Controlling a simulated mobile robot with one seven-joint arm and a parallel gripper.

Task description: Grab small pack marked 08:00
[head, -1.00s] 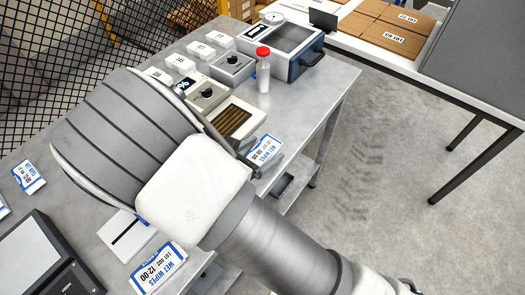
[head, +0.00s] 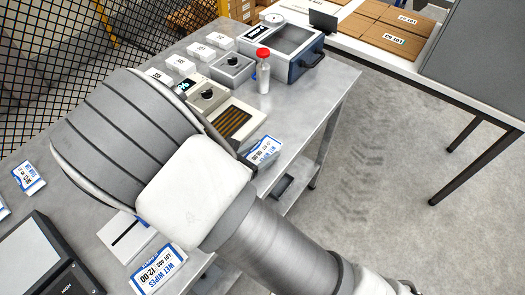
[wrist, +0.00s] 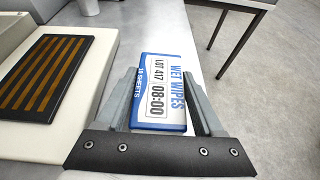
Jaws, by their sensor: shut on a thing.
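The small pack marked 08:00 (wrist: 160,92) is a white and blue wet wipes pack reading LOT 417. In the wrist view it lies between the two fingers of my gripper (wrist: 166,105), which is shut on it. In the head view the pack (head: 264,149) shows at the table's right edge, partly hidden by my arm. A similar pack marked 12:00 (head: 158,268), LOT 402, lies at the table's front edge, left of my arm.
A device with a dark striped plate (wrist: 45,75) stands just left of the pack. A red-capped bottle (head: 263,72) and a blue-grey machine (head: 285,45) stand farther back. Another pack (head: 28,177) lies at the far left. Open floor lies right of the table.

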